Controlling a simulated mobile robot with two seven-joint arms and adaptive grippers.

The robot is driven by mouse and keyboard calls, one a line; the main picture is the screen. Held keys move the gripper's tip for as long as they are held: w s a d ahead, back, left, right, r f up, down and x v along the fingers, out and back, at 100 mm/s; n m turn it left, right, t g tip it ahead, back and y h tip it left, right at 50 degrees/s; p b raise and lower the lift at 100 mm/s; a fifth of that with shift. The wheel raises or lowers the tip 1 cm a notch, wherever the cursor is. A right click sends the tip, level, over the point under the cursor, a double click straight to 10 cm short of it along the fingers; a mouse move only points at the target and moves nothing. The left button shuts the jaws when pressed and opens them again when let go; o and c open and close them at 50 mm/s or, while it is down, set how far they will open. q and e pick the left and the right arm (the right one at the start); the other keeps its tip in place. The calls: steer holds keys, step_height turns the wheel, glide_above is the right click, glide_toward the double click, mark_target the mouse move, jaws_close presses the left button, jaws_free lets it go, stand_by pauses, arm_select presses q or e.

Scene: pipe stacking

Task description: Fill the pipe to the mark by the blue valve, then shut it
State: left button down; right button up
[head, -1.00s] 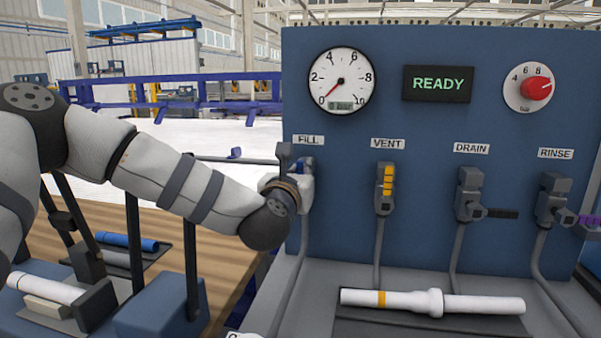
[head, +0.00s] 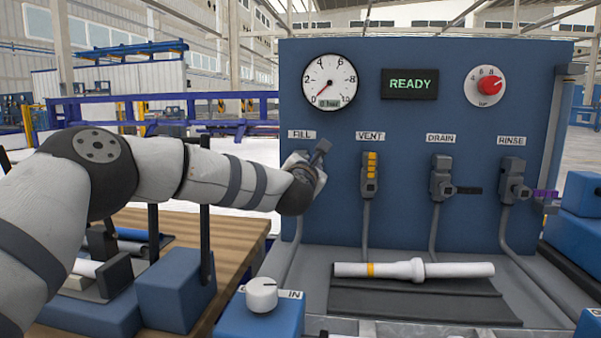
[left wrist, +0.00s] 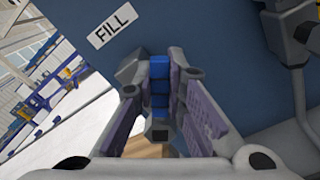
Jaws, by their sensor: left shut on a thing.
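The blue valve handle (left wrist: 160,82) is under the FILL label (left wrist: 111,27) in the left wrist view. My left gripper (left wrist: 161,92) is shut on it, with a finger on each side. In the head view my left gripper (head: 306,170) is at the FILL valve and hides most of it, so the handle's blue does not show there. A white pipe (head: 455,270) with an orange band (head: 371,270) lies level on a dark rest below the panel. The round gauge (head: 330,82) has its needle near 0. My right gripper is not in view.
VENT (head: 370,178), DRAIN (head: 440,180) and RINSE (head: 512,185) valves stand in a row to the right on the blue panel. A READY display (head: 410,84) and a red knob (head: 489,87) are above.

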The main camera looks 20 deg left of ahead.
arm_select(q)
steer(key=shift+d+f+m, duration=0.3)
steer(key=shift+d+m, duration=0.15)
steer(key=shift+m, duration=0.55)
steer(key=shift+w+d+f+m+p, duration=0.1)
steer(key=shift+d+f+m+p, duration=0.15)
steer(key=shift+f+m, duration=0.85)
steer(key=shift+w+d+f+m+p, duration=0.1)
steer(key=shift+d+f+m+p, duration=0.15)
steer(key=shift+m, duration=1.7)
steer(key=shift+w+d+f+m+p, duration=0.1)
steer(key=shift+d+f+m+p, duration=0.35)
steer(key=shift+m, duration=1.1)
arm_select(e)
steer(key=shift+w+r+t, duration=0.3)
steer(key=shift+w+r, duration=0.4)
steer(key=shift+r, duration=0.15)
arm_select(q)
steer(key=shift+a+f, duration=0.2)
steer(key=shift+a, duration=0.05)
steer(key=c, duration=1.6)
jaws_free()
